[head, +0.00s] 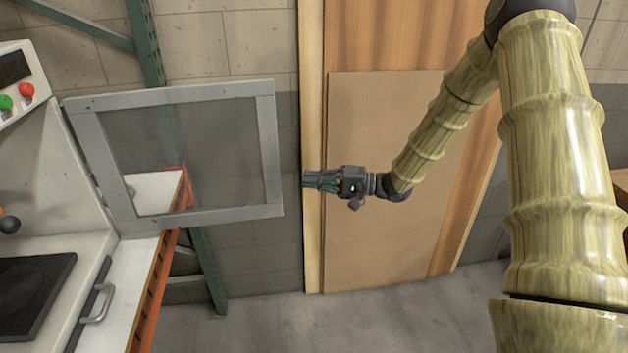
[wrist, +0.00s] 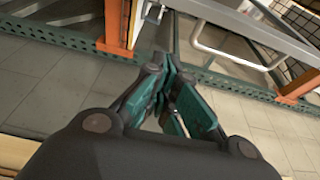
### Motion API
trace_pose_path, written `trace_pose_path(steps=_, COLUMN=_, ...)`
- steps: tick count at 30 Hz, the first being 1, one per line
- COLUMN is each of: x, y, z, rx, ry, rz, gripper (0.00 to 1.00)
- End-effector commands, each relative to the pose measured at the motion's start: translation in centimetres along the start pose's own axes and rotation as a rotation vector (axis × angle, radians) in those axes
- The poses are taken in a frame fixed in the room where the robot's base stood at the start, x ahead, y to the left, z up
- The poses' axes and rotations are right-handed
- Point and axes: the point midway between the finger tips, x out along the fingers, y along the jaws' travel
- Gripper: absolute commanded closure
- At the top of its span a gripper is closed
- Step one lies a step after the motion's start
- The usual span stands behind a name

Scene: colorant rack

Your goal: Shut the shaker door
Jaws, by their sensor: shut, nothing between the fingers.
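The shaker door (head: 276,150) is a grey-framed panel with a see-through window. In the head view it stands swung open, out to the right of the white shaker (head: 60,190). Its hinge side is at the left, by the shaker's front edge. My gripper (head: 306,181) is shut and empty. In the head view it points left and appears a little to the right of the door's free edge, with a gap in the picture between them. In the wrist view the teal fingers (wrist: 172,100) are together with nothing between them.
A grey handle (head: 97,304) is on the shaker's front. An orange beam (head: 160,290) runs below the machine, and a green rack post (head: 150,50) stands behind the door. A wooden door (head: 390,150) is behind my arm. The floor (head: 300,320) in front is clear.

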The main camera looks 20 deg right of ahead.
Motion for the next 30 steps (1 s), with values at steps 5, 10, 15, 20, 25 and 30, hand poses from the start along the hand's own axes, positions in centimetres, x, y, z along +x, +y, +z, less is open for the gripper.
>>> trace_pose_path(steps=5, x=3.0, y=-0.1, z=0.0, rx=0.0, ry=-0.001, rz=0.0, gripper=1.0)
trace_pose_path(steps=10, x=5.7, y=-0.1, z=0.1, rx=-0.001, ry=-0.001, rz=0.001, gripper=1.0)
trace_pose_path(steps=15, x=7.1, y=-0.2, z=0.7, rx=0.003, ry=0.001, rz=0.0, gripper=1.0)
trace_pose_path(steps=20, x=6.5, y=-0.2, z=2.5, rx=0.002, ry=0.001, rz=0.0, gripper=1.0)
trace_pose_path(steps=25, x=6.0, y=-0.1, z=3.5, rx=0.0, ry=0.001, rz=0.0, gripper=1.0)
trace_pose_path(steps=30, x=5.9, y=0.0, z=3.8, rx=-0.001, ry=0.002, rz=0.0, gripper=1.0)
